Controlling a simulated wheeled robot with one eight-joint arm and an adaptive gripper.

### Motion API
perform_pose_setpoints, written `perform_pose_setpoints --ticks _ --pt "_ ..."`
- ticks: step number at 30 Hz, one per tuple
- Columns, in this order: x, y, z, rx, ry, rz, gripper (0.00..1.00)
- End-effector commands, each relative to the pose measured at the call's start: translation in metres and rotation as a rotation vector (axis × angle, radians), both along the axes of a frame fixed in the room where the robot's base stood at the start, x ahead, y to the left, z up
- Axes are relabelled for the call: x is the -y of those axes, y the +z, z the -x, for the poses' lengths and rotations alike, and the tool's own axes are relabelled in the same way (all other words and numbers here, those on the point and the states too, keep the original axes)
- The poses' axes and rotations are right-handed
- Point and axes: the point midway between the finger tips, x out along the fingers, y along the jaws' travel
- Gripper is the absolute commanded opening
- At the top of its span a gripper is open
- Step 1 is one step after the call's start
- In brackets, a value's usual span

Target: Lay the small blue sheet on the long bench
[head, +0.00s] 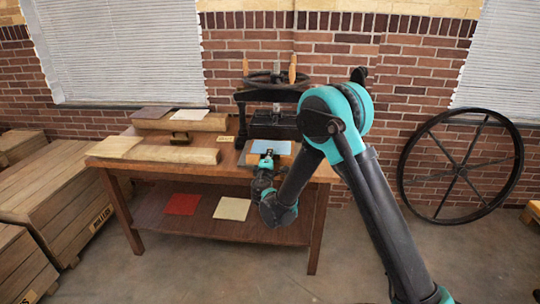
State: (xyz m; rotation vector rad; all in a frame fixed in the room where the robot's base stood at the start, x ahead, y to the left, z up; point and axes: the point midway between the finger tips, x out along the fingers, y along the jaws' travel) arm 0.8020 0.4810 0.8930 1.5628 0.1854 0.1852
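A small blue sheet (271,147) lies flat on what looks like the bed of the black hand press. The press stands at the right end of a long wooden table (240,177), which may be the long bench. My gripper (267,160) is at the near edge of the blue sheet and covers a little of it. It is too small in view to tell whether its fingers are open or shut, or whether they touch the sheet.
The black hand press (273,118) has a handwheel on top. Two wooden blocks (190,155) at the left carry tan, grey and white sheets. A red sheet (182,204) and a cream sheet (231,209) lie on the lower shelf.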

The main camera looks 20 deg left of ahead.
Motion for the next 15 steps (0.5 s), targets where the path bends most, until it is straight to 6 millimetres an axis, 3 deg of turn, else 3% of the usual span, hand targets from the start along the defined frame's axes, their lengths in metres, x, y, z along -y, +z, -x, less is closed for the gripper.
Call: perform_pose_setpoints --ticks 4,15 --pt "0.0000 0.0000 0.0001 0.000 0.000 0.000 0.00" --pt "0.0003 0.0097 0.0003 0.000 0.000 0.000 0.00"
